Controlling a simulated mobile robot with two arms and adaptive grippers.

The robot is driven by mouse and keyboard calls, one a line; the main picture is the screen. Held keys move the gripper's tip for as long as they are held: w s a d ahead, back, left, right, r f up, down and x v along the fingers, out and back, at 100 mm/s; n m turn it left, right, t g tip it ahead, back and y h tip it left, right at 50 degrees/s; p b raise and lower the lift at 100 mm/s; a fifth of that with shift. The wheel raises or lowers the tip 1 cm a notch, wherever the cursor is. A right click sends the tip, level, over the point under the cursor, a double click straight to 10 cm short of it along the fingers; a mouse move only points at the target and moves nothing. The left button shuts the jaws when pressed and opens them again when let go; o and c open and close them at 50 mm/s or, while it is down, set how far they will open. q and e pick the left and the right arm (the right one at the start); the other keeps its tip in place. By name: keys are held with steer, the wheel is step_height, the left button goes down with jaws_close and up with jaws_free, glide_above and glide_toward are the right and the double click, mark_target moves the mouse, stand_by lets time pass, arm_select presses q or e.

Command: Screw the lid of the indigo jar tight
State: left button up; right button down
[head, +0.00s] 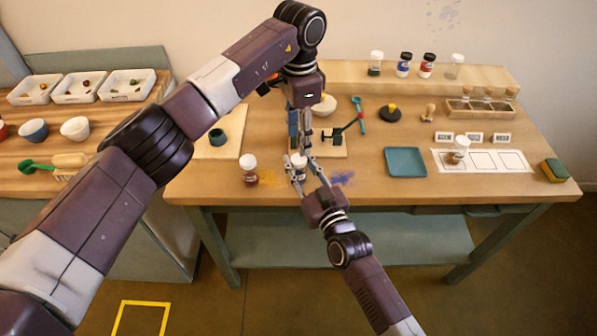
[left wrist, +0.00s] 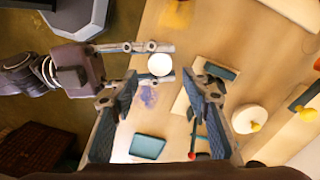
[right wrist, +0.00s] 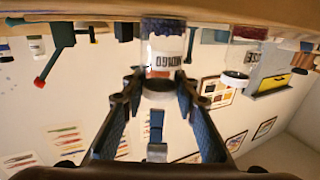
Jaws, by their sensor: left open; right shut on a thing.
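The indigo jar (head: 299,172) stands near the table's front edge with a white lid (left wrist: 160,64) on top. How tightly the lid sits cannot be told. The jar's label shows upside down in the right wrist view (right wrist: 165,50). My right gripper (head: 304,177) is shut around the jar, one finger on each side. My left gripper (head: 300,143) points down above and slightly behind the jar. Its fingers are open and empty, apart from the lid in the left wrist view (left wrist: 165,85).
A jar with reddish-brown contents (head: 249,172) stands just left of the indigo jar. A stand with a red-tipped lever (head: 335,140) is close behind on the right. A teal tray (head: 406,162) and a white marked mat (head: 482,168) lie farther right. Blue powder stains the tabletop nearby.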

mark_target(298, 158)
arm_select(q)
steer(key=shift+f, duration=3.15)
steer(key=shift+c, duration=0.5)
steer(key=c, duration=1)
steer(key=o, duration=1.2)
steer(key=shift+r, duration=0.1)
steer(key=shift+r, duration=2.15)
steer(key=shift+o, duration=0.6)
steer(key=o, duration=0.4)
